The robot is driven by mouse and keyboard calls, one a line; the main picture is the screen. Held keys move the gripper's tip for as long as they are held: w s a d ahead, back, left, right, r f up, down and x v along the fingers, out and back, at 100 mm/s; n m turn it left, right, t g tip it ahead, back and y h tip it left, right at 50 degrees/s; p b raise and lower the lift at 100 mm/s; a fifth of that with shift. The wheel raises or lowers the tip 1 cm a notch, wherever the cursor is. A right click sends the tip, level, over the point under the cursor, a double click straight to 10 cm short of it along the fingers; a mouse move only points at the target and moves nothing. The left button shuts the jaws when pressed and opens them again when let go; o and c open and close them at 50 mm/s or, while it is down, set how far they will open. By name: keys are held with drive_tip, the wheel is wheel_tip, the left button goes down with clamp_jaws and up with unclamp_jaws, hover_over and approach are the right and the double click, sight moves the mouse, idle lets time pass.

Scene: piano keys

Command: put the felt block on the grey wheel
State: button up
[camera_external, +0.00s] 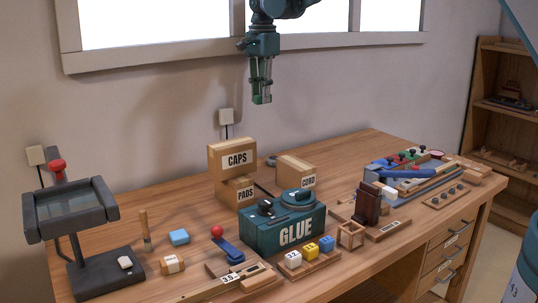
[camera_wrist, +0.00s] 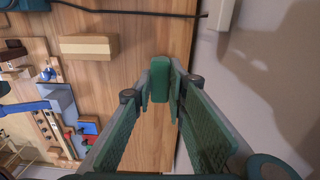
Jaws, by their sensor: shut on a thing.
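My gripper (camera_external: 262,98) is high above the back of the bench, in front of the wall and below the window, pointing down. It is shut on a small green block, which I take as the felt block (camera_external: 264,99). In the wrist view the felt block (camera_wrist: 160,79) sits between the fingertips (camera_wrist: 161,88), clear of the bench. A small grey round thing (camera_external: 271,160), possibly the grey wheel, lies on the bench behind the cardboard boxes, partly hidden. I cannot make out its shape fully.
The CAPS box (camera_external: 233,158) stands on the PADS box (camera_external: 236,193), with the CORD box (camera_external: 296,170) to the right. The teal GLUE box (camera_external: 285,232) is in front. A dark stand (camera_external: 79,216) is at left. The air around my gripper is free.

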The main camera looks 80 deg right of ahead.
drive_tip(key=s+d, duration=0.3)
drive_tip(key=d, duration=0.1)
hover_over(274, 157)
wheel_tip(274, 157, down, 10)
drive_tip(key=shift+a+f, duration=0.2)
drive_tip(key=shift+f, duration=0.3)
drive_tip(key=shift+f+b, duration=0.35)
drive_tip(key=shift+f, duration=2.75)
drive_tip(key=shift+f, duration=0.1)
drive_tip(key=shift+f, duration=1.8)
drive_tip(key=shift+f, duration=0.15)
